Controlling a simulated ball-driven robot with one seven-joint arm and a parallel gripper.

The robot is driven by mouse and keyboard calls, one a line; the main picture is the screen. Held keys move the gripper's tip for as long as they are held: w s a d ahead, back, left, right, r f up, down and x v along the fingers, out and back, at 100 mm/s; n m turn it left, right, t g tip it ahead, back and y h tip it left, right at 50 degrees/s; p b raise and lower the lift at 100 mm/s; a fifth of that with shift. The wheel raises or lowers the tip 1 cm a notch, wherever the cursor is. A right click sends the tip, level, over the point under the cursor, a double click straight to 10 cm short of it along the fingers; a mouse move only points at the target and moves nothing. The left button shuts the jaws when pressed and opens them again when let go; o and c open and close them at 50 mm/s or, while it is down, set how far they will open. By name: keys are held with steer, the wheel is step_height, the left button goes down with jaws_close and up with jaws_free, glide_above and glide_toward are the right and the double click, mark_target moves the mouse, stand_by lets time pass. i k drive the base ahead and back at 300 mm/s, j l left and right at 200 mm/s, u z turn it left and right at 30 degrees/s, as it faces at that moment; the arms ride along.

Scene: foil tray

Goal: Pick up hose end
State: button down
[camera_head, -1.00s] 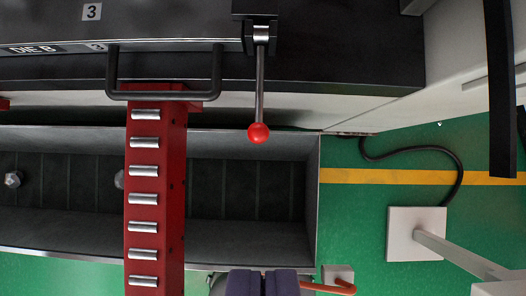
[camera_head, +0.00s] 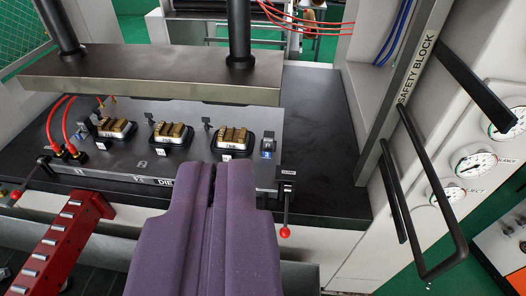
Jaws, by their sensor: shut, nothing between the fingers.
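My gripper (camera_head: 219,172) has two purple fingers, shut together with nothing between them. It points at the front of a press bed, in front of the die plate. Two red hoses (camera_head: 68,118) curve over the left end of the bed and come down to dark fittings (camera_head: 71,153) there. My gripper is well to the right of them and apart from them. Thin orange-red hoses (camera_head: 281,16) also hang at the back of the press. I cannot tell which hose end the task means. The fingers hide part of the die plate's front edge.
The die plate (camera_head: 150,150) carries several metal pieces. A thick press beam (camera_head: 150,76) spans above it. Red-knobbed levers (camera_head: 285,232) stick out in front. A red roller arm (camera_head: 60,245) is at lower left. A black handle (camera_head: 408,180) and gauges (camera_head: 473,164) are at right.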

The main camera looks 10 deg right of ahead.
mark_target(60, 153)
steer(key=u, duration=1.55)
